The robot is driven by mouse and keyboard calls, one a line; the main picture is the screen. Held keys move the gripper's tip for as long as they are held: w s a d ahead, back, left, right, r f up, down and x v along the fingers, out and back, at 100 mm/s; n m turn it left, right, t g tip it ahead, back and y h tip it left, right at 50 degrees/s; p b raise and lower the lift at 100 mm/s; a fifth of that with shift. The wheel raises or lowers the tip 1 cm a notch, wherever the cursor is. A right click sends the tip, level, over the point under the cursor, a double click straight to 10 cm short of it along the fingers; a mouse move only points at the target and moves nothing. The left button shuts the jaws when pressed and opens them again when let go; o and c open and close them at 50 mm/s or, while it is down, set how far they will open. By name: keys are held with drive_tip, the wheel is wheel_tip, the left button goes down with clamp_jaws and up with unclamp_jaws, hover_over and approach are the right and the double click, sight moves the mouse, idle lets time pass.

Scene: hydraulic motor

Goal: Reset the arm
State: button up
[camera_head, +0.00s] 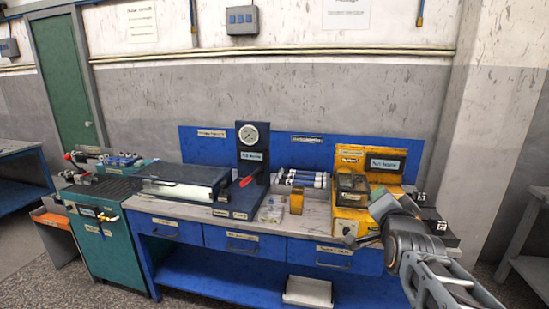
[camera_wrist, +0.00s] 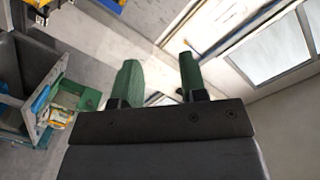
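My arm (camera_head: 405,245) reaches in from the lower right in the head view, in front of the right end of the blue workbench (camera_head: 245,242). My gripper (camera_wrist: 160,78) shows in the wrist view as two green fingers standing apart. Nothing is between them, so it is open and empty. In the head view I cannot make out the fingers clearly against the bench and the yellow unit. The wrist view looks away from the bench top, toward a wall and bright windows (camera_wrist: 275,48).
A yellow test unit (camera_head: 350,192) stands close behind my arm. A gauge stand (camera_head: 252,145) and a covered tray (camera_head: 180,182) are on the bench. A green cabinet (camera_head: 110,240) stands left. Another bench (camera_head: 528,235) is at the right edge. The wrist view shows a shelf frame (camera_wrist: 28,90) at left.

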wheel_tip(320, 180, down, 7)
drive_tip(key=s+n+g+y, duration=0.1)
drive_tip(key=n+g, duration=0.2)
drive_tip(key=g, duration=0.1)
drive_tip(key=s+a+f+n+g+y+p, duration=0.1)
drive_tip(key=s+a+f+n+g+p, duration=0.1)
drive_tip(key=s+a+f+n+g, duration=0.2)
drive_tip(key=s+a+f+n+g+y+p, duration=0.2)
drive_tip(key=s+a+f+n+g+p, duration=0.1)
drive_tip(key=s, duration=0.7)
drive_tip(key=shift+s+a+f+n+g, duration=0.4)
drive_tip(key=shift+a+f+g, duration=0.3)
drive_tip(key=shift+f+g, duration=0.4)
drive_tip(key=shift+r, duration=0.15)
